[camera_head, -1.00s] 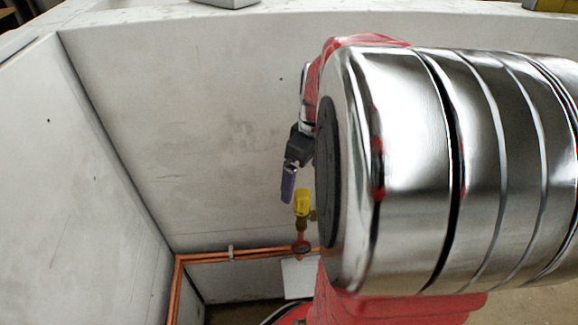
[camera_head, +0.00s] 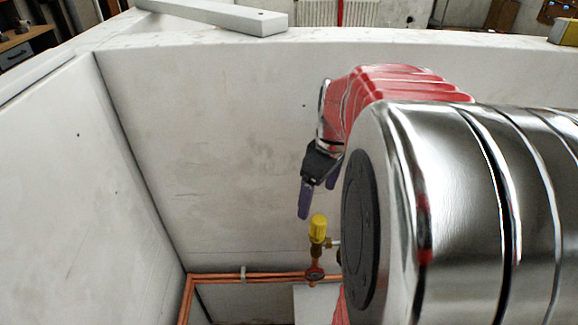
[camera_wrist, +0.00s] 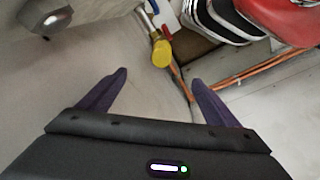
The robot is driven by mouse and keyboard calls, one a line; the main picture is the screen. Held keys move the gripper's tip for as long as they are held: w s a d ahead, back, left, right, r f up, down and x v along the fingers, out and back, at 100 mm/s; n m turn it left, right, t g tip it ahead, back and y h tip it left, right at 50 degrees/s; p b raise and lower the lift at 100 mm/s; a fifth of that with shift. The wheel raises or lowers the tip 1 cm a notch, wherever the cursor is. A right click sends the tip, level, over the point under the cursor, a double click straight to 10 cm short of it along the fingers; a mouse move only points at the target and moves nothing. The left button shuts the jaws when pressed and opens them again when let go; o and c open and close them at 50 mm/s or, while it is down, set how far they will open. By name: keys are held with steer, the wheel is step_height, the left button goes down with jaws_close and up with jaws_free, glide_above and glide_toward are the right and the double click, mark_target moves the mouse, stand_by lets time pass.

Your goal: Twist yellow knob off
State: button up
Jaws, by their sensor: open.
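The yellow knob (camera_head: 318,228) sits upright on a brass valve (camera_head: 316,254) above the copper pipes in the head view. It also shows in the wrist view (camera_wrist: 161,53), beyond the fingertips and roughly between them in line. My gripper (camera_head: 318,205) has two purple fingers and hangs just above the knob in the head view. In the wrist view my gripper (camera_wrist: 162,78) is open and empty, its fingers spread wide and apart from the knob. My arm hides part of the valve's right side in the head view.
Copper pipes (camera_head: 262,277) run along the foot of the pale back wall (camera_head: 200,150) and turn down at the left corner. A side wall (camera_head: 70,170) closes the left. A grey block (camera_head: 225,14) lies on top of the wall. Open space lies left of the gripper.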

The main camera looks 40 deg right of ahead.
mark_target(319, 218)
steer(key=shift+w+r+m, duration=0.3)
steer(key=shift+r+m, duration=0.4)
steer(key=shift+r, duration=0.05)
steer(key=shift+c, duration=1.4)
steer(key=m, duration=0.1)
steer(key=r+m, duration=0.1)
steer(key=m, duration=0.1)
steer(key=shift+r+g, duration=0.25)
steer(key=shift+g, duration=0.05)
steer(key=c, duration=0.4)
steer(key=m, duration=0.2)
steer(key=r+m, duration=0.1)
steer(key=m, duration=0.1)
steer(key=s+m, duration=0.1)
steer(key=m, duration=0.2)
steer(key=shift+s+d+r+g, duration=0.15)
steer(key=shift+r+g, duration=0.1)
steer(key=shift+g, duration=0.15)
steer(key=shift+f, duration=0.1)
step_height(319, 218, down, 14)
steer(key=shift+r, duration=0.2)
steer(key=c, duration=1.2)
